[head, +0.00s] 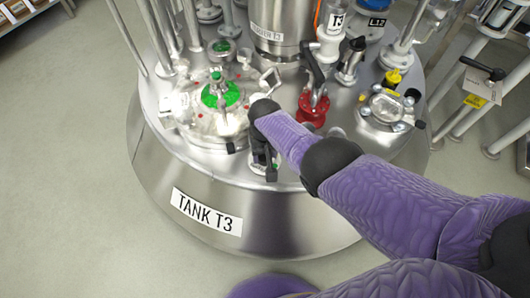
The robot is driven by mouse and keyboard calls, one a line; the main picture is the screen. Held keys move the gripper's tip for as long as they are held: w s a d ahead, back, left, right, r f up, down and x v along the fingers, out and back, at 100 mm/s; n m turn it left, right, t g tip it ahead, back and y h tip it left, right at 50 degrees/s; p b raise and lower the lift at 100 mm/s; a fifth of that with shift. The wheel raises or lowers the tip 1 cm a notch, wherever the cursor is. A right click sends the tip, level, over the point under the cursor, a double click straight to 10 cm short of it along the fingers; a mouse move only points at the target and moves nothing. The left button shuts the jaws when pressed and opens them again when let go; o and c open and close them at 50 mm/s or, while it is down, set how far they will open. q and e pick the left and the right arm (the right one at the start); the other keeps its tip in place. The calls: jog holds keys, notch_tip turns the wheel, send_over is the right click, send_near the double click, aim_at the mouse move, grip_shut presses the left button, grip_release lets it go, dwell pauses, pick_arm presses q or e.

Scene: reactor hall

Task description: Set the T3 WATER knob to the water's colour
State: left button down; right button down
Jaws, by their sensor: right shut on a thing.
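The steel tank labelled TANK T3 (206,212) stands in front of me with fittings on its top. My right arm comes in from the right. My right gripper (264,165) points down at the front of the tank top, just right of the round glass-like hatch (208,100) with a green centre. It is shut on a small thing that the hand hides. I cannot read a T3 WATER label or make out the knob or its setting. My left gripper is out of view.
A red valve fitting (312,108) with a dark lever stands behind my right forearm. A white T3-tagged cylinder (332,32) is behind it. A clamped port (387,108) sits at right. Pipes rise at the back. The floor (70,190) at left is clear.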

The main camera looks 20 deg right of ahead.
aim_at(265, 156)
jog(key=shift+m, duration=0.9)
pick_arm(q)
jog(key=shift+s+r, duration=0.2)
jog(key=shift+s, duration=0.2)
pick_arm(e)
jog(key=shift+c, duration=2.2)
grip_release()
jog(key=o, duration=0.3)
jog(key=shift+r, duration=0.1)
pick_arm(q)
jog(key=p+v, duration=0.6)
jog(key=p, duration=0.1)
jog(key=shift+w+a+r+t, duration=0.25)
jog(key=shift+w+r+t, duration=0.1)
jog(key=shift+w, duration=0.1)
pick_arm(e)
notch_tip(265, 156, up, 10)
